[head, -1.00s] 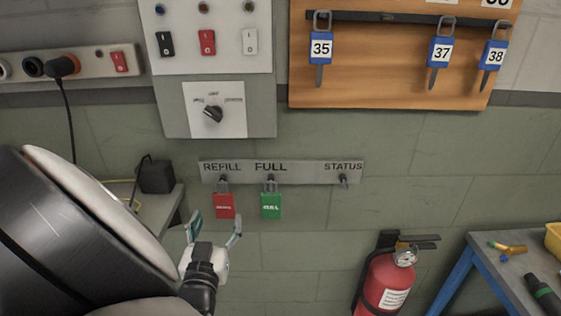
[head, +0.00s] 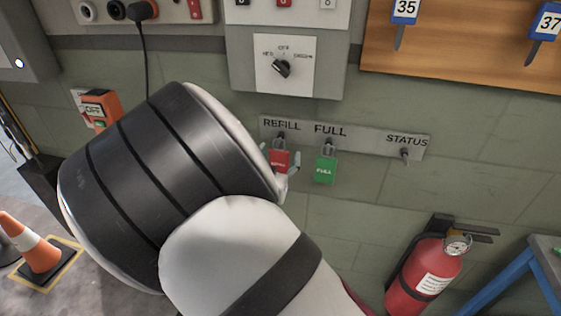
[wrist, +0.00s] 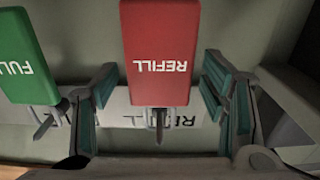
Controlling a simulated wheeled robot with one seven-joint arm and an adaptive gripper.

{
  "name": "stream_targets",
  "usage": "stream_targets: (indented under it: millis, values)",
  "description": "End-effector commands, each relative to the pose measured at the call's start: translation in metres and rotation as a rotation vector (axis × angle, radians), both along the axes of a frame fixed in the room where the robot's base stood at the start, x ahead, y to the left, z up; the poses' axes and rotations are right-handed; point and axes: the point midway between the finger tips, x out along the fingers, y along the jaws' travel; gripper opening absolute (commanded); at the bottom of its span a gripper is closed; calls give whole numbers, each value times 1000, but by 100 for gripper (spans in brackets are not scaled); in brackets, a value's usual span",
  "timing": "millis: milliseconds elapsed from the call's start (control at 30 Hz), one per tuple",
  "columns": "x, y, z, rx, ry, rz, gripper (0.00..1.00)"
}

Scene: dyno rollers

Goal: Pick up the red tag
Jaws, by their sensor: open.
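The red tag (head: 279,160), marked REFILL, hangs from the peg under the REFILL label on the grey wall strip (head: 365,142). In the wrist view the red tag (wrist: 160,45) appears upside down, between the two fingers of my gripper (wrist: 160,95). The fingers are open, with a visible gap on each side of the tag. In the head view my arm hides most of the gripper; a fingertip shows just right of the tag.
A green FULL tag (head: 325,169) hangs close to the right of the red tag; it also shows beside the left finger in the wrist view (wrist: 27,55). The STATUS peg (head: 404,154) is empty. A fire extinguisher (head: 424,275) stands lower right. A switch panel (head: 288,75) is above.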

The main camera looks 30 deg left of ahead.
Motion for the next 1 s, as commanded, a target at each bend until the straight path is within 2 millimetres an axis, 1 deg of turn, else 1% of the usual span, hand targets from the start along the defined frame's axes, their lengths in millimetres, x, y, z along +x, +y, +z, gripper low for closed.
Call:
stream_targets:
  millis: [33,67,100,167,200,233,567,667,800,867,1000]
  values:
    - [0,0,0,0,0,0,62]
    - [0,0,0,0,0,0,55]
    - [0,0,0,0,0,0,46]
    - [0,0,0,0,0,0,33]
    - [0,0,0,0,0,0,24]
    - [0,0,0,0,0,0,18]
    - [0,0,1,1,0,0,18]
    - [0,0,5,2,-1,-1,18]
    - [0,-1,16,3,0,-1,18]
    - [-9,-1,16,0,2,1,18]
    - [-35,-8,15,-2,3,2,18]
